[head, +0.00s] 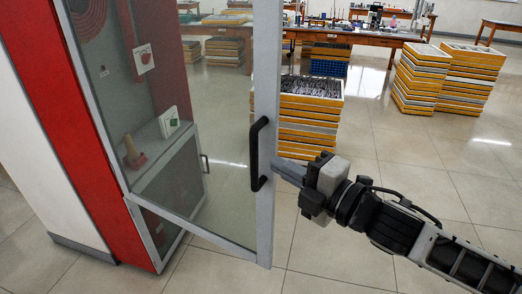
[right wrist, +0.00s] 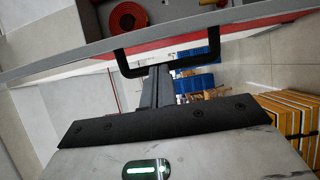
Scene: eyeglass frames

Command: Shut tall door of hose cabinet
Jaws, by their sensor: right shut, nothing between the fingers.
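The hose cabinet (head: 48,110) is red and stands at the left in the head view. Its tall glass door (head: 225,110), framed in grey, stands open, swung out toward me. A black bar handle (head: 257,153) is on the door's free-edge stile; in the right wrist view the handle (right wrist: 167,71) lies just ahead of the fingers. My right gripper (head: 279,168) is shut and empty. Its fingertips (right wrist: 157,70) are close to the door's edge by the handle; I cannot tell whether they touch. My left gripper is out of view.
A coiled red hose (right wrist: 127,17) is inside the cabinet. Stacks of yellow trays (head: 310,110) stand behind the door, with more trays (head: 440,75) at the right. A long table (head: 360,36) is at the back. The tiled floor (head: 440,170) around my right arm is clear.

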